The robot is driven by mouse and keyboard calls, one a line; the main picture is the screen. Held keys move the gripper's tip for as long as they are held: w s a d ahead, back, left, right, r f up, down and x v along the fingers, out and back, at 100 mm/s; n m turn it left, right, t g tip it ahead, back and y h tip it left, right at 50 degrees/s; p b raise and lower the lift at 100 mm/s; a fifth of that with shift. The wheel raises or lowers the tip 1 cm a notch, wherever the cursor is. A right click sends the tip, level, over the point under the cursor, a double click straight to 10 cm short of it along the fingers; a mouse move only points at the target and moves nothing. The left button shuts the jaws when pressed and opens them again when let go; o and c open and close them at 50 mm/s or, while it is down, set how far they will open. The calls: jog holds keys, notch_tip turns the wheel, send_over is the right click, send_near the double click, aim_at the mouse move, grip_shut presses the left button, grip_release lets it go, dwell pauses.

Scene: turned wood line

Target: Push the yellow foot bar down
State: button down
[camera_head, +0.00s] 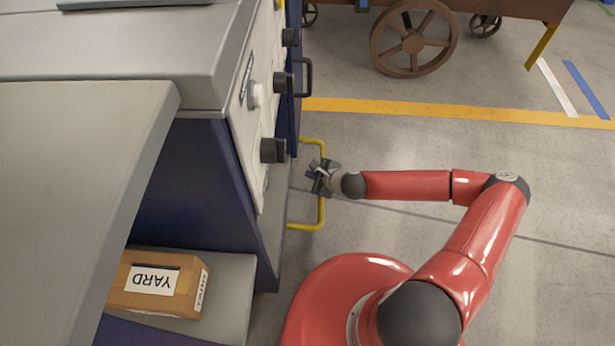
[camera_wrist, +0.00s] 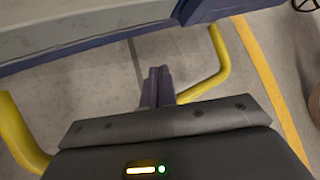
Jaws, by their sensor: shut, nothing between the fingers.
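The yellow foot bar (camera_head: 321,213) sticks out low from the side of the blue and grey machine, as a U shape above the floor. In the head view my gripper (camera_head: 319,175) is over the middle of its long outer side and hides part of it. In the wrist view my gripper (camera_wrist: 158,75) is shut and empty, pointing towards the floor and the machine's base. The bar shows on both sides of it there, at the left (camera_wrist: 14,135) and at the right (camera_wrist: 208,82); its middle is hidden behind my gripper. I cannot tell whether they touch.
The machine's panel (camera_head: 257,95) with black knobs and a handle (camera_head: 306,78) rises above the bar. A cardboard box (camera_head: 160,282) lies on a low shelf at the left. A cart with a large wheel (camera_head: 413,40) stands at the back.

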jog(key=r+p, duration=0.2)
jog(key=r, duration=0.1)
jog(key=r+p, duration=0.1)
jog(key=p, duration=0.1)
jog(key=shift+d+r, duration=0.35)
jog(key=shift+r, duration=0.05)
dwell(0.7)
jog(key=s+d+r+n+g+h+p, duration=0.1)
jog(key=s+d+r+n+h, duration=0.2)
jog(key=r+n, duration=0.5)
jog(key=s+d+r+n+g+h+p, duration=0.1)
jog(key=s+d+r+n+g, duration=0.3)
jog(key=r, duration=0.7)
jog(key=s+d+r+n+t+h+p, duration=0.15)
jog(key=d+r+n, duration=0.35)
jog(key=r, duration=0.5)
jog(key=s+d+r+n+t+h+p, duration=0.1)
jog(key=s+d+r+n+t+p, duration=0.1)
jog(key=s+r, duration=1.5)
notch_tip(320, 180, up, 3)
jog(key=shift+s+d+r+n+h, duration=0.1)
jog(key=shift+s+d+n+h, duration=0.05)
jog(key=shift+d+n+h, duration=0.15)
